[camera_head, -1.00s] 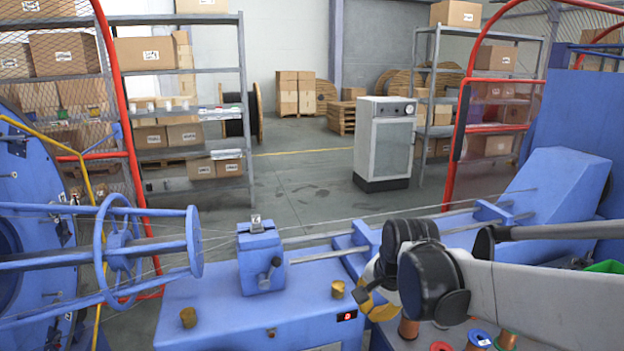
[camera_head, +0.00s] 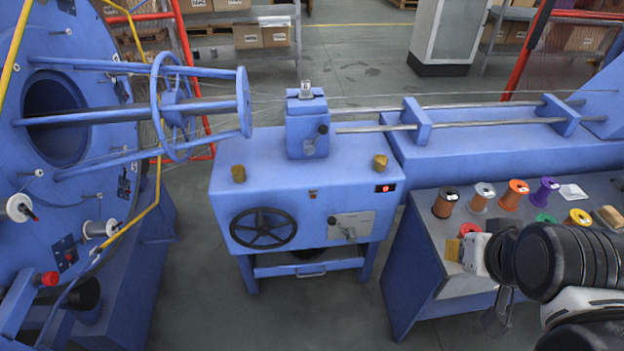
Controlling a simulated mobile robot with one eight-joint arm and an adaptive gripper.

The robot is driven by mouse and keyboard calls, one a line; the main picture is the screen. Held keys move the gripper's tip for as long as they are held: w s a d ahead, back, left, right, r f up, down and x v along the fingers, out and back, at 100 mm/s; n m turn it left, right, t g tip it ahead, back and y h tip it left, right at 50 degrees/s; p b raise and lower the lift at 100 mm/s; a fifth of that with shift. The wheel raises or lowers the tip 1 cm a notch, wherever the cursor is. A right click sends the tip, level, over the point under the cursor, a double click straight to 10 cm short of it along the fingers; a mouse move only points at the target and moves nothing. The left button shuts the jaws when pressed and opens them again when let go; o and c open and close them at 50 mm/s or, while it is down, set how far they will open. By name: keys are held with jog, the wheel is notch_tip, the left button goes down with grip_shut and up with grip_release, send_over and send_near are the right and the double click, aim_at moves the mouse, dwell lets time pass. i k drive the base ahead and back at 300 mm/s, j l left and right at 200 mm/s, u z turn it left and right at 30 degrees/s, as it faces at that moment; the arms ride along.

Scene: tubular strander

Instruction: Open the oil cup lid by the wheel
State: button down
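The black handwheel (camera_head: 263,229) is on the front of the blue machine cabinet (camera_head: 290,185). A small brass oil cup (camera_head: 239,173) stands on the cabinet top above the wheel, near the left front corner. Its lid looks closed, but it is small in the picture. A second brass cup (camera_head: 380,162) stands near the right front corner, above the small red display. My gripper (camera_head: 497,315) hangs at the lower right, in front of the grey side table, well apart from both cups. Its fingers are partly hidden by my arm and too small to read.
The side table (camera_head: 455,215) carries several coloured wire spools (camera_head: 513,195). A lever block (camera_head: 307,125) rises from the middle of the cabinet top. The round frame with rods (camera_head: 172,105) stands left. The floor in front of the cabinet is clear.

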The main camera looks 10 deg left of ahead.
aim_at(237, 170)
jog(key=u, duration=1.3)
